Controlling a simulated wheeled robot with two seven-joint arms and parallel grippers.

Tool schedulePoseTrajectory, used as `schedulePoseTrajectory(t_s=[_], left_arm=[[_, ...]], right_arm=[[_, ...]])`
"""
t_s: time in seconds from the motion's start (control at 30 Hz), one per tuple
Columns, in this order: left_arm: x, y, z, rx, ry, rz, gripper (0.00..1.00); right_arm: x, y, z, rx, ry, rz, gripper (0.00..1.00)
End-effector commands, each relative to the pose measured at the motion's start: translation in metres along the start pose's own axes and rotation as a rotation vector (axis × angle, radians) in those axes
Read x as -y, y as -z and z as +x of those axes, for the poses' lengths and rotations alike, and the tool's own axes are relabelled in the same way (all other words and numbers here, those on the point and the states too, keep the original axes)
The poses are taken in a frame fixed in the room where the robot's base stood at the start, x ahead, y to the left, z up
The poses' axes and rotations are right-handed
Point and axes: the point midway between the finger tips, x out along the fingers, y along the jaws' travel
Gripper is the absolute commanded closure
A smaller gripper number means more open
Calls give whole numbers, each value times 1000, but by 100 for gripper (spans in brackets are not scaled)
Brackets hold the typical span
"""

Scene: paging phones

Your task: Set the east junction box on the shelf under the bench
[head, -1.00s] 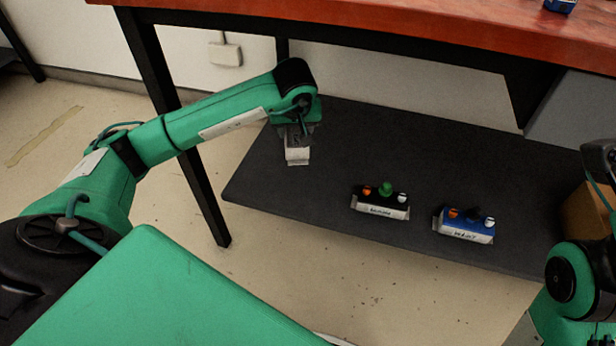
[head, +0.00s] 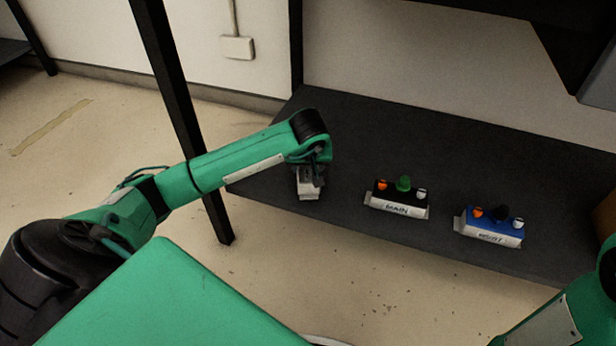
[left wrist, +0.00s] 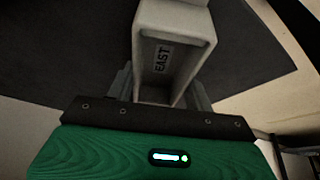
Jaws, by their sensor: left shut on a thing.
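The east junction box (head: 308,187) is a small pale box, and its label reads EAST in the left wrist view (left wrist: 165,62). My left gripper (head: 314,172) is shut on it. The gripper and box are over the left part of the dark shelf (head: 350,128) under the bench. I cannot tell whether the box touches the shelf. The gripper hides the top of the box. My right gripper is not in view; only part of my right arm shows at the lower right.
A black-topped box labelled MAIN (head: 397,207) and a blue-topped box (head: 491,237) with a hard-to-read label stand on the shelf to the right, with coloured knobs on top. A dark bench leg (head: 180,110) stands left of the shelf. The shelf behind is clear.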

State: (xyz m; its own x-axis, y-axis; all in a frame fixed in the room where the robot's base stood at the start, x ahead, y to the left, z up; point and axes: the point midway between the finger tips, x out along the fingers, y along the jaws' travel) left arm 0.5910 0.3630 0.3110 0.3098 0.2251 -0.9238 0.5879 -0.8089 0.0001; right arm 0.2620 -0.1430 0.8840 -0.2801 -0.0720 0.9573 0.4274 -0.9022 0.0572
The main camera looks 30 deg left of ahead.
Motion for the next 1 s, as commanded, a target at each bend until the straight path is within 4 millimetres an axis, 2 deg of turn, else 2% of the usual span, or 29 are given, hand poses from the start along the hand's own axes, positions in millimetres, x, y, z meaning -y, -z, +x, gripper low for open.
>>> schedulePoseTrajectory(t_s=[0.03, 0.17, 0.57, 0.6, 0.67, 1.0], left_arm=[[0, -6, 13, 2, 0, 0, 75], [0, -12, 27, 1, -1, -1, 75], [0, -12, 30, -1, 0, 0, 75], [0, -12, 29, 0, -1, 0, 40], [0, -12, 29, 0, 0, 0, 28], [0, -12, 27, 0, -1, 0, 26]], right_arm=[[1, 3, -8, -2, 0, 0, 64], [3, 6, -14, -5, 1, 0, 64], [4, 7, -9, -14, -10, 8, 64], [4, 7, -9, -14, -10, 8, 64], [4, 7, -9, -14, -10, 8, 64], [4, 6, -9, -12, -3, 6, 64]])
